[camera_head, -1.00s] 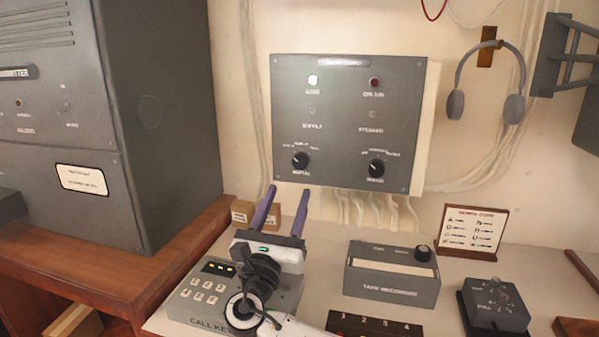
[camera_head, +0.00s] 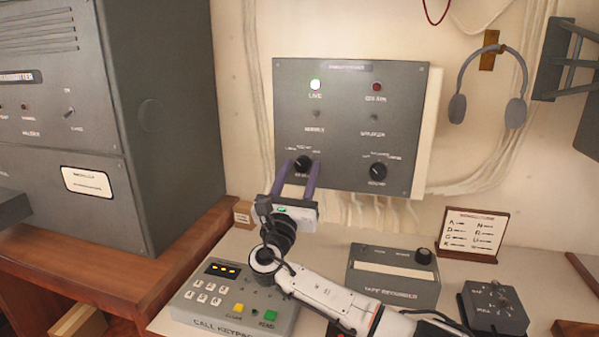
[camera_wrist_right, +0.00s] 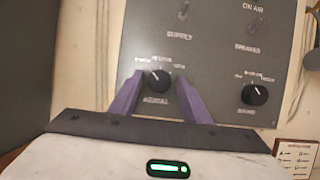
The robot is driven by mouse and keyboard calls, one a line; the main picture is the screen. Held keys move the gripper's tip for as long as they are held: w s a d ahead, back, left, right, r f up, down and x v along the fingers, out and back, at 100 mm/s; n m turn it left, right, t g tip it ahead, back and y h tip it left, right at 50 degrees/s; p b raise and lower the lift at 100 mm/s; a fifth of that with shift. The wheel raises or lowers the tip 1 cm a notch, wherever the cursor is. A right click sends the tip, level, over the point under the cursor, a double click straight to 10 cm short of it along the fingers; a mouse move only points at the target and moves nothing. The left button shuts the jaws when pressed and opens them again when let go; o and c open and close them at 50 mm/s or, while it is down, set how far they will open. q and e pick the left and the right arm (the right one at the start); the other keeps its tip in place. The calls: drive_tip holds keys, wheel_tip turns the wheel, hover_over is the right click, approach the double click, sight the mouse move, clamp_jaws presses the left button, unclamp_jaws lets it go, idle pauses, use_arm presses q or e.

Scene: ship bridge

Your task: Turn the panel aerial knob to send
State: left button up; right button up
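The grey wall panel (camera_head: 350,120) carries a lit green lamp, a dark red lamp, small toggles and two black knobs. The aerial knob (camera_head: 303,163) is the lower left one; it also shows in the right wrist view (camera_wrist_right: 157,81), with its label below it and position marks above. My right gripper (camera_head: 298,176) is at the panel, its two purple fingers open on either side of the aerial knob. In the right wrist view (camera_wrist_right: 160,92) gaps show between fingers and knob. The knob's pointer tilts to the upper left. My left gripper is not in view.
A second knob (camera_head: 378,171) sits to the right on the panel. Below are a call keypad (camera_head: 215,318), a tape recorder (camera_head: 395,275) and a code card stand (camera_head: 472,235). Headphones (camera_head: 490,80) hang at the right. A large grey cabinet (camera_head: 150,120) stands left.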

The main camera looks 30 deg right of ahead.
drive_tip(key=c, duration=0.8)
drive_tip(key=shift+f, duration=0.1)
